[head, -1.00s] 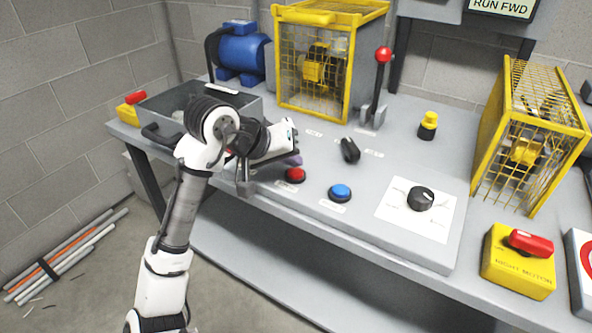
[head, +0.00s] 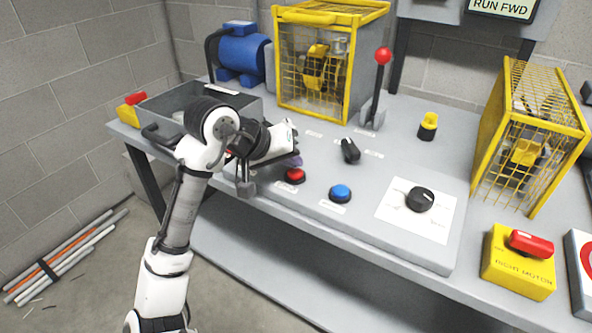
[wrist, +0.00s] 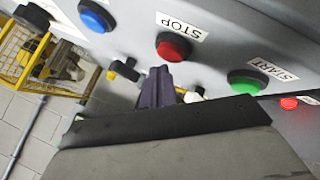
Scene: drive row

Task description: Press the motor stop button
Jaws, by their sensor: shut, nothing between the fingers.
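The red stop button (head: 295,176) sits on the sloped grey panel near its front edge. In the wrist view the red button (wrist: 173,49) has a STOP label beside it. My gripper (head: 296,161) is just behind and above the red button in the head view. In the wrist view its dark purple fingertips (wrist: 158,76) are together and empty, just below the red button in the picture. A small gap seems to show between them, and contact cannot be seen. The green START button (wrist: 246,82) shows only in the wrist view; my arm hides it in the head view.
A blue button (head: 340,193), a black rotary knob (head: 420,199) and a black switch (head: 350,151) share the bench. A red-knobbed lever (head: 383,56) and yellow cages (head: 349,70) stand behind. A yellow box with a red switch (head: 530,244) is at right.

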